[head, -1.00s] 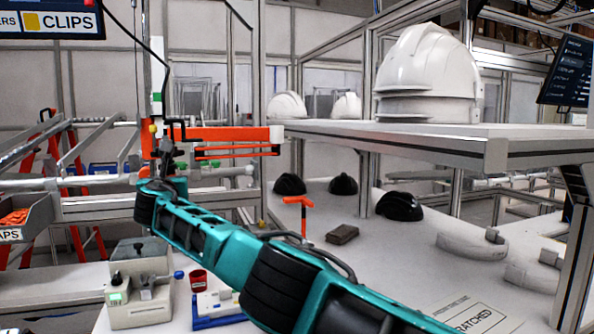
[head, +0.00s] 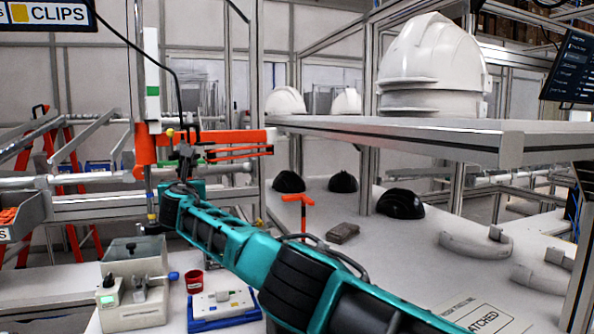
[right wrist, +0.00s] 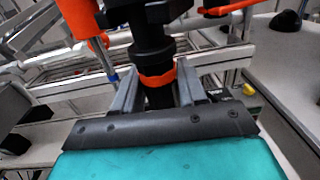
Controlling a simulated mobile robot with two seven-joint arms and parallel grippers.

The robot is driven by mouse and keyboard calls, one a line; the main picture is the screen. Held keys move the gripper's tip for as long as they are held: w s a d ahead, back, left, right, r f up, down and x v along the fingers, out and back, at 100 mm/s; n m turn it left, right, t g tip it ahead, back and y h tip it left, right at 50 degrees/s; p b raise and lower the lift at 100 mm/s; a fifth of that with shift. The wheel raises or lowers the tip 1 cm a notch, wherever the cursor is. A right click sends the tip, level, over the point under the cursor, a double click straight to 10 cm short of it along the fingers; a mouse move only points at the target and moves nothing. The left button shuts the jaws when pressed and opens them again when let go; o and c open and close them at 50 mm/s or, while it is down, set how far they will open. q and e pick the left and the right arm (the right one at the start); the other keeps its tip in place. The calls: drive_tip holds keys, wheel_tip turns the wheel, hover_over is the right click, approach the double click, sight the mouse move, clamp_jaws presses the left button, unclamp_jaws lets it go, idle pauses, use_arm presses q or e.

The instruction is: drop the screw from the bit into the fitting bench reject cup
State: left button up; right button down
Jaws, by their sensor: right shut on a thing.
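The red reject cup (head: 194,281) stands on the bench at the lower left of the head view, beside a grey fixture. My right gripper (head: 184,158) is above and slightly left of the cup. In the right wrist view, my right gripper (right wrist: 158,98) is shut on a black driver body (right wrist: 152,50) with an orange band. A thin shaft with a dark, yellowish lower end (head: 152,208) hangs left of my gripper in the head view. I cannot make out the bit tip or a screw. My left gripper is not in view.
The grey fixture (head: 133,292) with a blue knob and a blue-and-white tray (head: 222,308) flank the cup. An orange rail arm (head: 225,142) is behind the gripper. A shelf (head: 420,135) with white helmet shells is at right. Black shells (head: 400,204) lie beneath it.

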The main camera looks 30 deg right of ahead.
drive_tip(key=shift+f, duration=0.9)
drive_tip(key=shift+f+b, duration=1.15)
drive_tip(key=shift+f, duration=1)
drive_tip(key=shift+f, duration=0.1)
drive_tip(key=shift+f+b, duration=0.4)
drive_tip(key=shift+f, duration=0.3)
